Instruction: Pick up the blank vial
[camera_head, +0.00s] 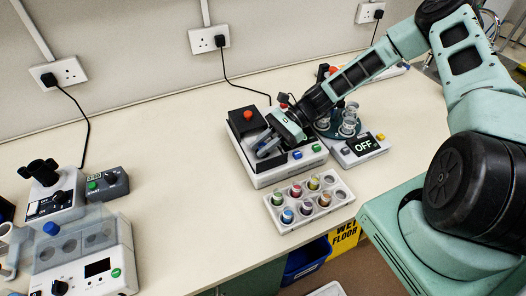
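A white rack (281,226) stands at the bench's front edge and holds several small vials with differently coloured contents or caps, including a blue one (287,215), a green one (296,190) and a red one (313,183). No label is readable, so I cannot tell which is the blank vial. At least one rack hole at the right looks empty. My gripper (268,147) is behind the rack, over a white device with a black upper part (262,180). Its fingertips are small and partly lost against the device, so their opening and any held thing cannot be made out.
A device reading OFF (363,147) with a dark round carrier of glass vials (347,124) stands right of the white device. At the left are a microscope-like instrument (50,190), a small control box (107,186) and a clear-lidded machine (85,262). The bench middle is clear.

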